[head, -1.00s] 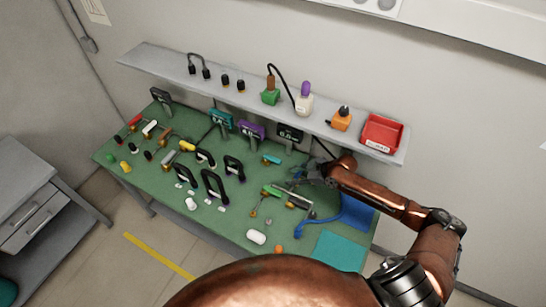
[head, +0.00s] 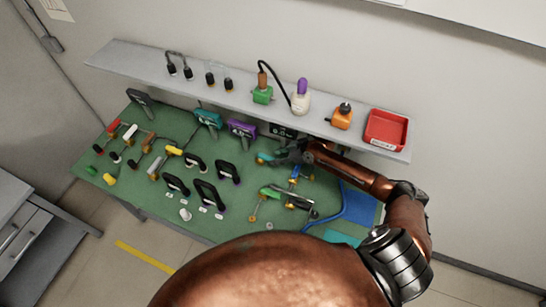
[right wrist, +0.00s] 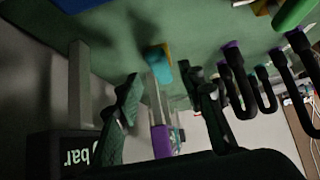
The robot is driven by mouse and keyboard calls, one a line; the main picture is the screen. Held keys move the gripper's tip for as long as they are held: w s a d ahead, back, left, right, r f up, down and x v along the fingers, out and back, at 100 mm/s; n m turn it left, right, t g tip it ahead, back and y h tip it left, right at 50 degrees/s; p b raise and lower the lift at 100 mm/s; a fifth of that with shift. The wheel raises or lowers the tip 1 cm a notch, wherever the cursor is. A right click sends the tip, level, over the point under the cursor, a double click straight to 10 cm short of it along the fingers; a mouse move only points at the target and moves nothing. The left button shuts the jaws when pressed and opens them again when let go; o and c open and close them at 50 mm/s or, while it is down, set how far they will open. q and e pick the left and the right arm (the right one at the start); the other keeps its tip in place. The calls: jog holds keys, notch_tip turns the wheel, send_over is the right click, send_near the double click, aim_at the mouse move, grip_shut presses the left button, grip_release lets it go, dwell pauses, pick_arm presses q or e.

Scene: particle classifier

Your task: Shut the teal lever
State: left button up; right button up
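The teal lever (head: 264,157) sits on a small brass valve on the green bench top, below the purple gauge. My right gripper (head: 279,158) is close to the lever's right side in the head view. In the right wrist view my right gripper (right wrist: 162,84) is open, its two dark fingers on either side of the line to the lever. Contact cannot be told. My left gripper is not in view.
Black arched handles (head: 228,171) stand left of my gripper. A purple gauge (head: 241,130) and a black gauge (head: 283,131) stand close behind. A green-handled valve (head: 270,192) and a blue handle (head: 334,215) lie nearer. A grey shelf (head: 200,72) overhangs the back.

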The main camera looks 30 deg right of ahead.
aim_at(271, 158)
jog(key=shift+x, duration=0.8)
jog(key=shift+w+a+f, duration=0.15)
jog(key=shift+w+f, duration=0.15)
jog(key=shift+a+f, duration=0.1)
jog(key=shift+f, duration=0.05)
jog(key=shift+w+f, duration=0.1)
jog(key=shift+f, duration=0.05)
jog(key=c, duration=0.7)
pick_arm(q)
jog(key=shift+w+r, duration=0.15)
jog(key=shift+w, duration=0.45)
pick_arm(e)
grip_shut()
